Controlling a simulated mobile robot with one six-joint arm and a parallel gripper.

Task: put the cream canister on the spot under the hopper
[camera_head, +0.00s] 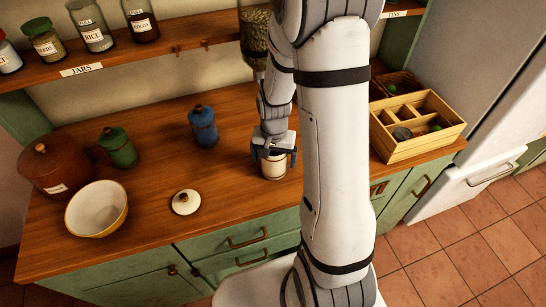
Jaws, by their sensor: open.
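The cream canister (273,166) stands upright on the wooden counter, just in front of my arm's lower end. My gripper (273,150) is open, pointing down at the canister's top with its fingers around or beside the rim; I cannot tell whether they touch it. The gripper hides the canister's top. The hopper (256,38), clear and filled with grain, hangs at the back, partly behind my arm. The spot under it is hidden, so I cannot tell whether the canister is on it.
A blue canister (203,127), green canister (118,147), brown pot (57,172) and cream bowl (96,209) stand to the left. A wooden divided box (418,148) is at the right. A jar shelf (120,62) runs above. The counter around the lid is clear.

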